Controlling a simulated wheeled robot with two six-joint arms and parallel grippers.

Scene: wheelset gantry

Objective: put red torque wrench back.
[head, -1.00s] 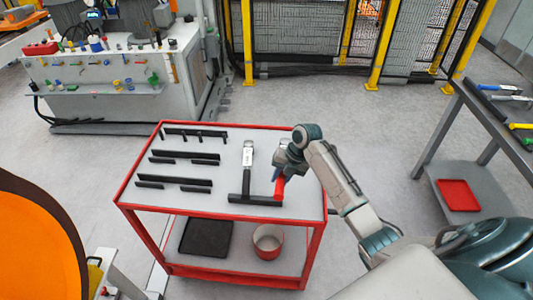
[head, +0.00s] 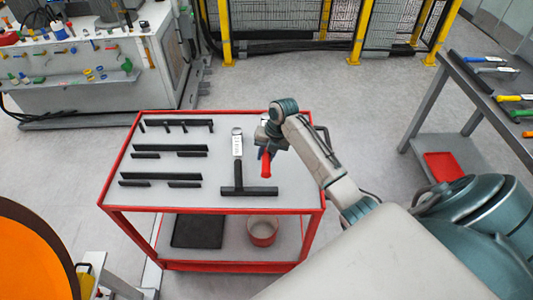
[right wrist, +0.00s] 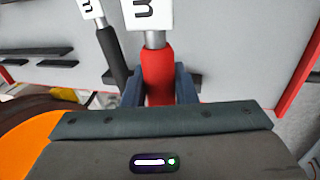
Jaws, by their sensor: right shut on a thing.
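The red torque wrench is held in my right gripper (right wrist: 160,85), whose blue fingers close on its red handle (right wrist: 157,70). Its white label (right wrist: 148,12) shows at the top of the right wrist view. In the head view the red handle (head: 265,164) hangs below my right gripper (head: 266,150), over the right part of the red-framed cart (head: 315,180). The handle's lower end shows apart from the black bar (head: 265,191) on the cart top. A black-handled wrench (head: 238,150) with a white label lies to its left, its handle end at the bar. My left gripper is out of view.
Several black rack bars (head: 165,148) line the cart's left half. A black tray (head: 198,231) and a red-and-white pot (head: 262,230) are on its lower shelf. A workbench (head: 470,97) with tools stands at right. An orange round thing (head: 35,250) is at lower left.

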